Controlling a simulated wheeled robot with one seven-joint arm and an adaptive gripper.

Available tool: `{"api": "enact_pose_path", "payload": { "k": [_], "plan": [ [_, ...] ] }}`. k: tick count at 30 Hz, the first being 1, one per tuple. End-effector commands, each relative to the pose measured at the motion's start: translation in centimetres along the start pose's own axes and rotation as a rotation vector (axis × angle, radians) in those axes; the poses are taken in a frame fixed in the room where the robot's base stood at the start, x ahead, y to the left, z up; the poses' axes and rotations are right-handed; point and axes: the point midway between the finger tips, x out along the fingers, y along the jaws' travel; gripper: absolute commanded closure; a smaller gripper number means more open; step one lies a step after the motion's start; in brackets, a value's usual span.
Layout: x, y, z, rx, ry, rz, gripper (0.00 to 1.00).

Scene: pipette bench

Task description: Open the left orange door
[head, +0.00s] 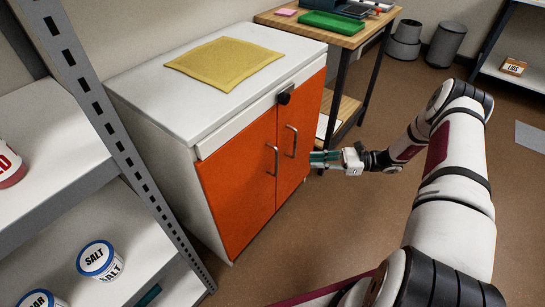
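The left orange door (235,190) is on the front of a white cabinet and appears shut. Its vertical metal handle (272,160) is near its right edge. The right orange door (304,112) stands beside it, also apparently shut, with its own metal handle (293,141). My gripper (315,160), with teal fingers, is in front of the right door, to the right of both handles. It points left and appears apart from the handles. Its fingers are small in this view, so the gap between them is unclear.
The white cabinet top (150,90) holds a yellow mat (225,63). A grey shelf post (105,120) stands close at left, beside shelves with tubs. A wooden table (345,40) is behind. Brown floor is open in front.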

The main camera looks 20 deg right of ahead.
Motion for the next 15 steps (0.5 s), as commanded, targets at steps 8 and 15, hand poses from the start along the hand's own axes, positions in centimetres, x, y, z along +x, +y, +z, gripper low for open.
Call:
{"api": "enact_pose_path", "payload": {
  "k": [8, 15],
  "plan": [
    [0.7, -0.1, -1.5, 0.023, -0.032, -0.035, 0.83],
    [4.8, -0.2, -1.4, 0.023, -0.031, -0.032, 0.83]
  ]
}}
